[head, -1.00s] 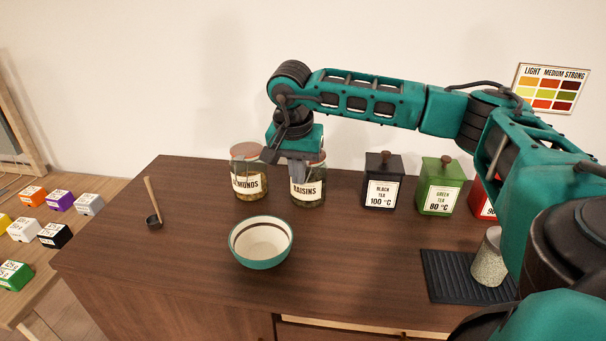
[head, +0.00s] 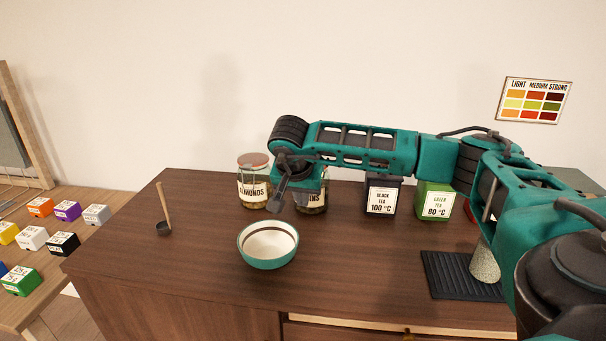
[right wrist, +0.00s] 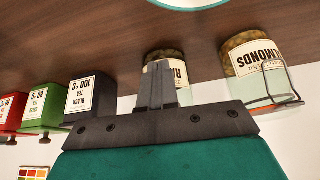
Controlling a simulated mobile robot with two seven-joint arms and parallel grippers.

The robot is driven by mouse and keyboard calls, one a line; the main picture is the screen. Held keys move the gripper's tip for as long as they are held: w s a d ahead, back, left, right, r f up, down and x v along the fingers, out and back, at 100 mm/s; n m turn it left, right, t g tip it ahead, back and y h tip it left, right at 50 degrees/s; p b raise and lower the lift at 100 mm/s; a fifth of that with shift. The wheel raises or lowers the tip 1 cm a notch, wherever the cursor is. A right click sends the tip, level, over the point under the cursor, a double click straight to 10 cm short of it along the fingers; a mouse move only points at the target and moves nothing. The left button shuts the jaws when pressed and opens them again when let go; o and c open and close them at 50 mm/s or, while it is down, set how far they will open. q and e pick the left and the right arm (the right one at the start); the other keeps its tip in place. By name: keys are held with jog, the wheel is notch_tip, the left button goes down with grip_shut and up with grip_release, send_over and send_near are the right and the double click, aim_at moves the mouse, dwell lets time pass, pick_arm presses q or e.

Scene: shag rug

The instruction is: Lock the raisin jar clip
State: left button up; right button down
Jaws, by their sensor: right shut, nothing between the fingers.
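The raisin jar (head: 312,204) stands on the brown counter, mostly hidden behind my right gripper; only the end of its label and its lower glass show. In the right wrist view the jar (right wrist: 178,72) appears upside down behind the fingers, its label partly covered. Its lid and clip are hidden in both views, so I cannot tell the clip's state. My right gripper (head: 279,205) is shut and empty, fingers pointing down in front of the jar's left side. Its closed fingers also show in the right wrist view (right wrist: 157,84). I cannot tell whether they touch the jar. My left gripper is out of view.
The almond jar (head: 253,186) stands close left of the raisin jar, with wire at its lid end. A black tea tin (head: 381,196) and green tea tin (head: 434,201) stand right.

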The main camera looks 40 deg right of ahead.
jog(key=shift+r, duration=0.1)
pick_arm(q)
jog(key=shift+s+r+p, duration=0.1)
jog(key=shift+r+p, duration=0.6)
jog(key=shift+p, duration=0.05)
pick_arm(e)
jog(key=shift+r, duration=0.75)
